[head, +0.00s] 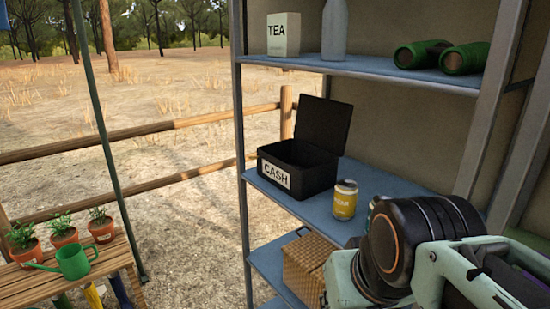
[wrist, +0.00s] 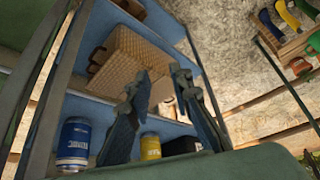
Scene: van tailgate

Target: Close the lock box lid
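The black lock box (head: 318,172), labelled CASH, stands on the blue middle shelf with its lid (head: 323,122) raised upright at the back. Its inside looks dark, and I see nothing in it. In the wrist view only a small dark part of the box (wrist: 182,146) shows, partly behind a finger. My gripper (wrist: 163,82) is open, its two fingers apart with nothing between them. In the head view my arm comes in at lower right, in front of the shelf and right of the box; the fingers cannot be made out there.
A yellow can (head: 345,200) stands just right of the box. A blue can (wrist: 73,145) stands on the same shelf. A wicker basket (head: 306,265) is on the shelf below. The upper shelf (head: 365,66) holds a TEA box (head: 284,36), a bottle (head: 334,30) and green binoculars (head: 442,55).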

